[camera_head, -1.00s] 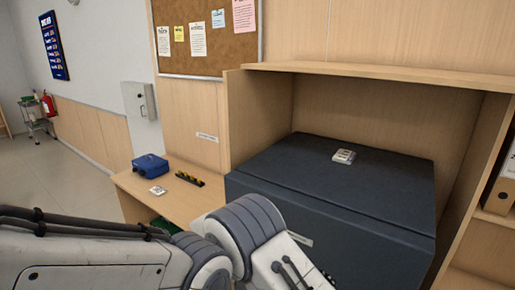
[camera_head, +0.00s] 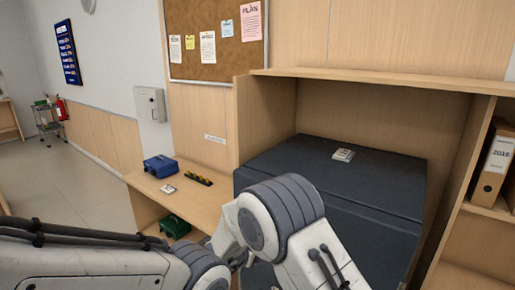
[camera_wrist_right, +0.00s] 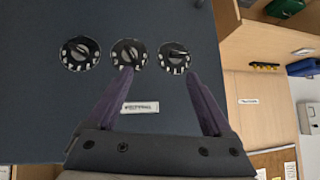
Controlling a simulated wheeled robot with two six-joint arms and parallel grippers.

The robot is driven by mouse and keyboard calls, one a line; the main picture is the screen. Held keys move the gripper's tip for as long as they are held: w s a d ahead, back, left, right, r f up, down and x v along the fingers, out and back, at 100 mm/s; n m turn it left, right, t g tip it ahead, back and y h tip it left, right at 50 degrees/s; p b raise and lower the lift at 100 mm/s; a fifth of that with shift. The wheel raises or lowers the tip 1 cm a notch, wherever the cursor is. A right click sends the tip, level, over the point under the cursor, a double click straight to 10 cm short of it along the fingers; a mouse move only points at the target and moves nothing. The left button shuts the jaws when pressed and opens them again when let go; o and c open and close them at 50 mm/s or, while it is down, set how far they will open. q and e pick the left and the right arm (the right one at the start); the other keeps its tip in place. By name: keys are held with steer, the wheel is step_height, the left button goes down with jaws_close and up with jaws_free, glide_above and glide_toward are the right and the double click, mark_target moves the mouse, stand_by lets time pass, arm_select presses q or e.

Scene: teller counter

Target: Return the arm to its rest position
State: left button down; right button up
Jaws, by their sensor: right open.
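One of my white arms (camera_head: 280,215) bends across the lower part of the head view, in front of the dark blue-grey cabinet (camera_head: 375,190); no gripper shows there. In the right wrist view my right gripper (camera_wrist_right: 159,74) is open and empty, its two purple fingers apart. It is before the cabinet's front face, which has three black dials in a row: left (camera_wrist_right: 80,53), middle (camera_wrist_right: 128,54) and right (camera_wrist_right: 175,57). A white label (camera_wrist_right: 139,107) shows between the fingers. I cannot tell how far the fingers are from the face. My left gripper is in neither view.
The cabinet stands in a wooden niche (camera_head: 380,75); a small white item (camera_head: 343,155) lies on top. On the lower counter (camera_head: 150,183) are a blue box (camera_head: 160,165) and a black-and-yellow strip (camera_head: 198,179). A green item (camera_head: 175,227) sits below.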

steer(key=s+d+r+n+y, duration=0.1)
steer(key=d+r+n+y, duration=0.25)
steer(key=d+r, duration=0.35)
steer(key=s+d+n+g, duration=0.1)
steer(key=s+d+g, duration=0.1)
steer(key=s+d, duration=0.35)
steer(key=s+d+n+g, duration=0.1)
steer(key=s+d+g, duration=0.15)
steer(key=s, duration=0.65)
steer(key=s+d+n+g, duration=0.1)
steer(key=s+d, duration=0.4)
steer(key=s, duration=0.3)
steer(key=s+a+f+n+g+y+b, duration=0.1)
steer(key=s+a+f+n+g+b, duration=0.2)
steer(key=s+a+n+b, duration=0.4)
steer(key=s+a+b, duration=0.2)
steer(key=s+a, duration=0.4)
steer(key=s, duration=0.1)
steer(key=shift+a, duration=0.15)
steer(key=shift+f, duration=0.1)
